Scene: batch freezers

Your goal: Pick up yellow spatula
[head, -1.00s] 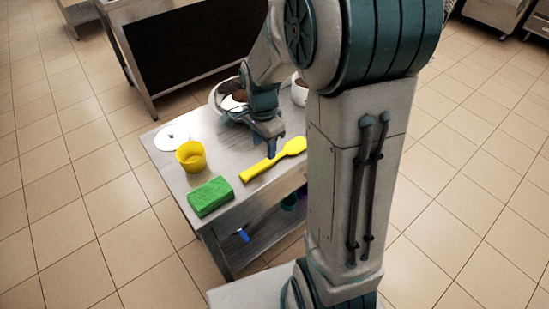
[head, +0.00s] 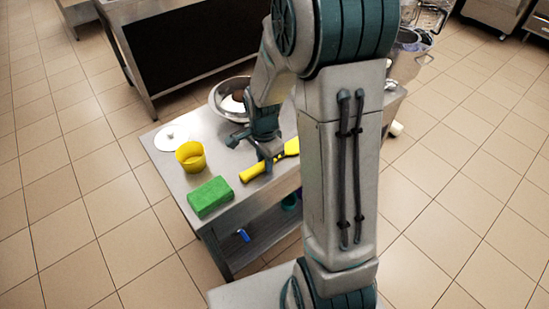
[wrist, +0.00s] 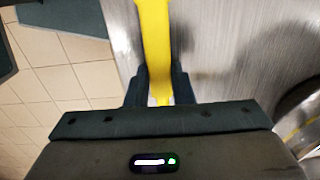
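The yellow spatula (head: 254,170) lies on the steel table, its wide end to the right, partly hidden by my arm. My gripper (head: 268,160) is down at the spatula, near the middle of its length. In the wrist view the yellow handle (wrist: 155,40) runs between the two fingers of my gripper (wrist: 160,85). The fingers sit close against both sides of the handle, with no clear gap. The spatula shows no clear lift from the table.
On the steel table (head: 220,160) stand a green block (head: 210,197), a yellow cup (head: 190,156), a white disc-shaped lid (head: 171,137) and a metal bowl (head: 222,98). A blue-handled thing (head: 243,235) is below the table's top. Tiled floor lies clear at left.

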